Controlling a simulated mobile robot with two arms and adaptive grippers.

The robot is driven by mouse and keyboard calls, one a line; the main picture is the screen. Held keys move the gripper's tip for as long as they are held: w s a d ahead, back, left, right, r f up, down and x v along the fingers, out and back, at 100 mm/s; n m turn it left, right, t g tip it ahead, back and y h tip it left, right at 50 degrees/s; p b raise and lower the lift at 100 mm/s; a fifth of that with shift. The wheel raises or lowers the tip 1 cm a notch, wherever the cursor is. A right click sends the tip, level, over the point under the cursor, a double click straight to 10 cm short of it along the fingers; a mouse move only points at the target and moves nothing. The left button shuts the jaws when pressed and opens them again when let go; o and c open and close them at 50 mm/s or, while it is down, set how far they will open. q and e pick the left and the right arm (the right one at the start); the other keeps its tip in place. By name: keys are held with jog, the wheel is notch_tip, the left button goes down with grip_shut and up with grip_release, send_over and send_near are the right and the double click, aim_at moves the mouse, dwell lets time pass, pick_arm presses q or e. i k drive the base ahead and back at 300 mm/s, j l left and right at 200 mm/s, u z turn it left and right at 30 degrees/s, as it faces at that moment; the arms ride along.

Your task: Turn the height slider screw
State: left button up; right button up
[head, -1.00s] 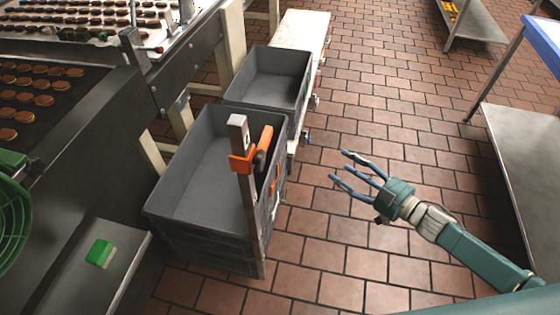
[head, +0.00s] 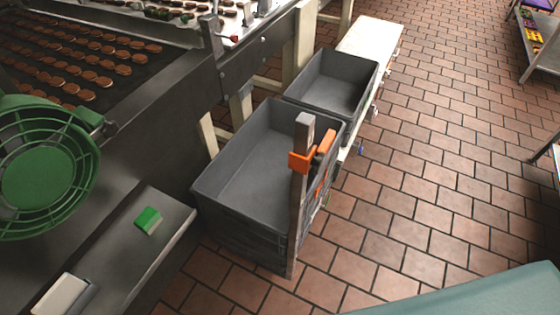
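A grey metal post (head: 299,200) stands upright at the near right corner of the nearer grey crates. An orange bracket (head: 301,160) is clamped around it below its top, with an orange handle-like part (head: 326,143) to its right. A small dark knob sits between them, partly hidden; I cannot tell whether it is the height slider screw. No other part is clearly that screw. Neither of my grippers is in view.
A grey crate stack (head: 230,160) and a second grey crate (head: 355,75) stand beside the conveyor machine (head: 165,105).

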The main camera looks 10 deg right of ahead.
aim_at(317, 162)
jog(key=l+u, duration=0.15)
jog(key=u, duration=0.35)
jog(key=l+u, duration=0.2)
jog(key=u, duration=0.25)
jog(key=l+u, duration=0.2)
jog(key=u, duration=0.3)
jog(key=l+u, duration=0.2)
jog(key=u, duration=0.3)
jog(key=k+l+u, duration=0.1)
jog(key=u, duration=0.35)
